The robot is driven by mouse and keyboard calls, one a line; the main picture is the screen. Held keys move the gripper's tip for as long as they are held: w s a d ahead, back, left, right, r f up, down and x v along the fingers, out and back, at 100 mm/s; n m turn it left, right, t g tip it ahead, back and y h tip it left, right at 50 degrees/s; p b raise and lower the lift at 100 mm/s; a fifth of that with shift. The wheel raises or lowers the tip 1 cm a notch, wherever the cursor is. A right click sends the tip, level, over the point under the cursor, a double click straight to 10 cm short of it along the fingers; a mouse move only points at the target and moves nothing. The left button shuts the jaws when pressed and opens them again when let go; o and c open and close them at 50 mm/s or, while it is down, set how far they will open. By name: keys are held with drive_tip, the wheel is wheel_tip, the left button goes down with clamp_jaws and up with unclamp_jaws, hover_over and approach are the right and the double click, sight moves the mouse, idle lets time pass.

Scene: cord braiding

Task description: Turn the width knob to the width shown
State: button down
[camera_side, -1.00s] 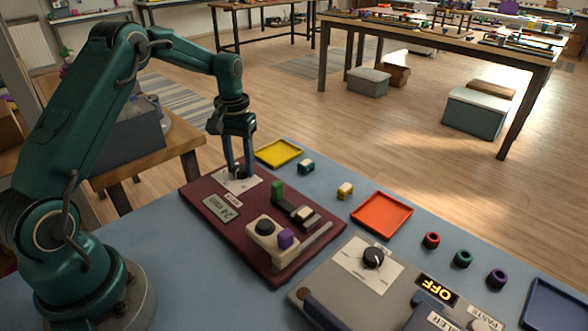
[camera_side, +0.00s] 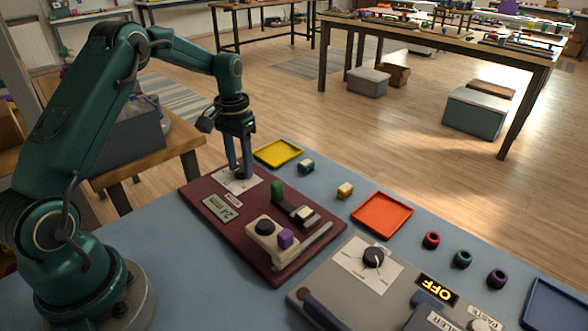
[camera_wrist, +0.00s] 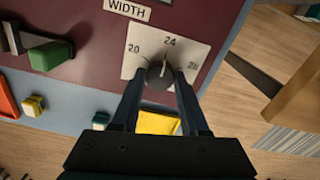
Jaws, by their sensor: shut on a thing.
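The width knob (camera_wrist: 159,74) is a dark round dial with a pale pointer line, set on a white scale plate (camera_wrist: 149,42) marked 20, 24 and 28. In the wrist view its line points up near the 24. My gripper (camera_wrist: 160,82) is shut on the knob, one finger on each side. In the side view my gripper (camera_side: 240,174) reaches down to the knob on the maroon board (camera_side: 212,188), hiding much of the knob. A grey display (camera_side: 221,208) on the board shows 24, upside down from here. The WIDTH label (camera_wrist: 127,9) is beside the plate.
A yellow tray (camera_side: 279,153), small beads and an orange tray (camera_side: 382,214) lie beside the board.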

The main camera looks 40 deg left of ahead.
sight(241, 168)
drive_tip(key=shift+c, duration=2.1)
unclamp_jaws()
drive_tip(key=shift+r, duration=2.55)
drive_tip(key=shift+r, duration=0.1)
wheel_tip(241, 168, up, 7)
